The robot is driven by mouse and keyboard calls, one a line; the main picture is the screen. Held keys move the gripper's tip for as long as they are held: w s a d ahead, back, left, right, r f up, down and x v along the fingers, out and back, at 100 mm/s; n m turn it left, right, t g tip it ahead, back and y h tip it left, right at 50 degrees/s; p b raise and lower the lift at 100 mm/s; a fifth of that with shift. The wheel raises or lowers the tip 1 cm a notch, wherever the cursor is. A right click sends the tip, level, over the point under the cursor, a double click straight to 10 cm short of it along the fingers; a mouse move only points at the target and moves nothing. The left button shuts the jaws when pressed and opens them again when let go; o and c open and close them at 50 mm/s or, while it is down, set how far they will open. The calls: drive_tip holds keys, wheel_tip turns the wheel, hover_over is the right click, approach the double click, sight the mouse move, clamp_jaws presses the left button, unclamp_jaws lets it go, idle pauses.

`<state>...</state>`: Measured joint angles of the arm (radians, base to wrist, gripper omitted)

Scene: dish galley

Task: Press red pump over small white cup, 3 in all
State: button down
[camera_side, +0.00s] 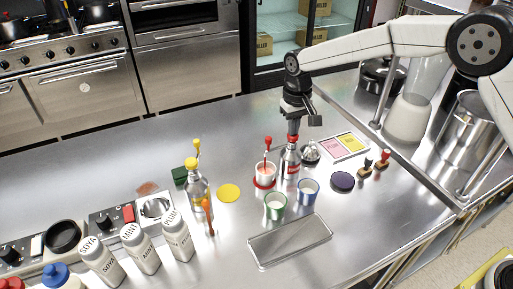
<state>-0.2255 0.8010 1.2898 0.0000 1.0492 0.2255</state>
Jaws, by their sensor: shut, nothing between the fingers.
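A clear bottle with a red collar and a red-marked label (291,163) stands upright on the steel counter. My gripper (294,134) points down at its top, shut and empty; its tip hides the top of the pump, and I cannot tell whether they touch. A small white cup (262,174) on a red base stands just left of the bottle. A red, knob-topped upright piece (267,143) shows above this cup; I cannot tell whether it stands in the cup or behind it. The cup's contents are not clear.
A green cup (275,205) and a blue cup (308,192) stand in front. A steel tray (289,241) lies nearer. A yellow-topped bottle (198,190) stands left, beside a yellow disc (229,193). Stamps (382,160) and a dark disc (343,181) lie right.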

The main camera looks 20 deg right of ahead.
idle(0.4)
drive_tip(key=shift+r, duration=1.7)
drive_tip(key=shift+r, duration=3)
drive_tip(key=shift+d, duration=0.1)
drive_tip(key=s+d+f+t, duration=0.1)
drive_tip(key=s+d+f, duration=0.2)
drive_tip(key=s, duration=0.5)
drive_tip(key=s+d+f, duration=0.3)
drive_tip(key=s+d, duration=0.2)
drive_tip(key=s, duration=0.4)
drive_tip(key=s+d+f+t, duration=0.1)
drive_tip(key=s+d+f, duration=0.2)
drive_tip(key=s, duration=0.6)
drive_tip(key=shift+s+d+f+t, duration=0.2)
drive_tip(key=shift+d+f+t, duration=0.15)
drive_tip(key=shift+d, duration=0.3)
